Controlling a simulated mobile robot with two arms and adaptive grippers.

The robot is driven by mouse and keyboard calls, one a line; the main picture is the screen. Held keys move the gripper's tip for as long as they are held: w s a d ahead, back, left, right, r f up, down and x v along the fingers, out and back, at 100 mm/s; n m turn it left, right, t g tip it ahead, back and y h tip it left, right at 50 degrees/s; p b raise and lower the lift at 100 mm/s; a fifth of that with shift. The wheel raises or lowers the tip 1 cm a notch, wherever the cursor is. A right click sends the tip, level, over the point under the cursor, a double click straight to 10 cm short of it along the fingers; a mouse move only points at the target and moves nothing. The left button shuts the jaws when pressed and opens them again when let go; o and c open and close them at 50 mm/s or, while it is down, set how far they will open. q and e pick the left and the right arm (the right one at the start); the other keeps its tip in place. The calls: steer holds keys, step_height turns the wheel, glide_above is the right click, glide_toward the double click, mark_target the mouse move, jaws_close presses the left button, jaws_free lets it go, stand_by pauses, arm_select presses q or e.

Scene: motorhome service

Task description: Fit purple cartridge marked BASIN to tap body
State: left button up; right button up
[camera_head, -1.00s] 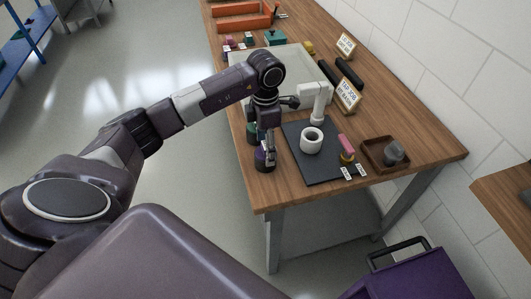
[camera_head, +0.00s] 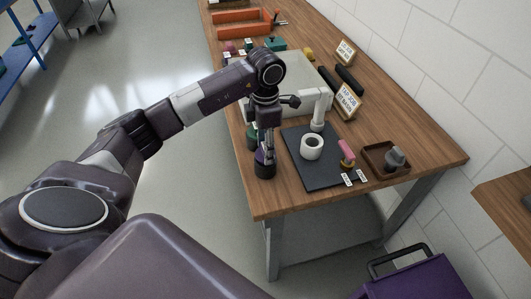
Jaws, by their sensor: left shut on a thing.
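My left gripper (camera_head: 265,150) points down near the table's left front edge, shut on the purple cartridge (camera_head: 260,158). The fingers cover much of the cartridge, and its marking cannot be read. A dark round part (camera_head: 265,171) shows just below the fingers; I cannot tell whether it is the cartridge's lower end or a stand. The white tap body (camera_head: 312,147), a ring with a dark open bore, stands on the dark mat (camera_head: 308,178), right of my gripper and apart from it. My right gripper is not in view.
A green item (camera_head: 251,137) stands behind my gripper. A white spout (camera_head: 320,108) rises behind the tap body. A pink-topped piece (camera_head: 346,150) and small labels (camera_head: 348,180) lie right of it. A brown tray (camera_head: 374,150) holds a grey piece (camera_head: 395,158). The mat's front is clear.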

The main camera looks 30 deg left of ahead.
arm_select(q)
step_height(320, 180, up, 8)
steer(key=shift+w+f+b, duration=0.1)
steer(key=shift+w+b, duration=0.05)
steer(key=shift+b, duration=0.85)
step_height(320, 180, up, 10)
steer(key=p, duration=0.1)
